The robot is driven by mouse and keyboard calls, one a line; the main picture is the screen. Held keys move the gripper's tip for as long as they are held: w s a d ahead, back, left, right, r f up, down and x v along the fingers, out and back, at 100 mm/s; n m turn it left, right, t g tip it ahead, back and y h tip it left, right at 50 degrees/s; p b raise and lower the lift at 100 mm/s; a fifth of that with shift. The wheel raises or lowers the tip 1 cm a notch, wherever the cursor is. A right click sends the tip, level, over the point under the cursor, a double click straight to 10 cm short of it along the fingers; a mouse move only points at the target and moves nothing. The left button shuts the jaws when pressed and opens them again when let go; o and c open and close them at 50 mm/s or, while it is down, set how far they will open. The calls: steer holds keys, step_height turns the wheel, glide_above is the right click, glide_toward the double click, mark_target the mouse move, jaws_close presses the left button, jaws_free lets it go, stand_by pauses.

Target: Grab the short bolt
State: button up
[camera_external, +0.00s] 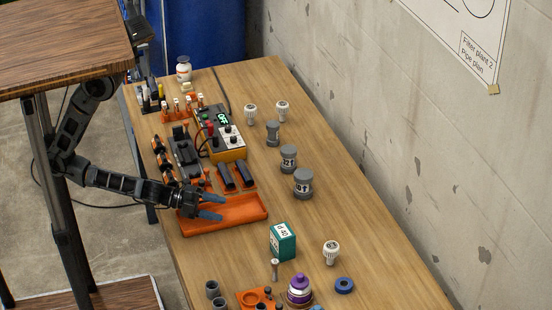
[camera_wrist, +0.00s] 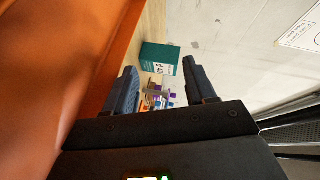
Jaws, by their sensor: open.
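My gripper (camera_external: 221,207) is open and empty, with its two dark blue-grey fingers over the orange tray (camera_external: 250,218). In the wrist view the open fingers (camera_wrist: 158,70) point along the bench. A pale upright bolt-like piece (camera_external: 274,268) with a wider head stands at the near end of the bench, beyond the fingertips and apart from them. Smaller pieces sit in the orange holder (camera_external: 249,298) below it. I cannot tell which of these is the short bolt. In the wrist view, small parts cluster between the fingers, too small to tell apart.
A green box (camera_external: 283,242) stands between the tray and the near parts; it also shows in the wrist view (camera_wrist: 158,57). A purple-capped bottle (camera_external: 299,289), a blue ring (camera_external: 344,285) and a white valve head (camera_external: 331,253) stand nearby.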

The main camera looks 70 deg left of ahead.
mark_target(275, 271)
steer(key=w+d+m, duration=0.1)
steer(key=d+m, duration=0.2)
steer(key=d, duration=0.2)
steer(key=w+d+m+h+b, duration=0.1)
steer(key=w+d+m, duration=0.1)
steer(key=d, duration=0.3)
steer(key=w+d+m, duration=0.1)
steer(key=d+m, duration=0.4)
steer(key=shift+w+f+h+b, duration=0.3)
steer(key=shift+w+h, duration=0.1)
steer(key=d+m, duration=0.5)
steer(key=d+m+t+b, duration=0.1)
steer(key=d+m, duration=0.5)
steer(key=shift+s+f+t, duration=0.1)
steer(key=shift+f+t, duration=0.1)
steer(key=shift+t, duration=0.1)
steer(key=shift+x, duration=1.25)
steer(key=shift+w+a+x, duration=0.1)
steer(key=shift+a+x, duration=0.05)
steer(key=shift+x, duration=1.15)
steer(key=shift+w+a+x, duration=0.1)
steer(key=shift+a+x, duration=0.1)
steer(key=shift+x, duration=1.1)
steer(key=shift+f, duration=0.1)
steer(key=shift+c, duration=0.4)
jaws_close()
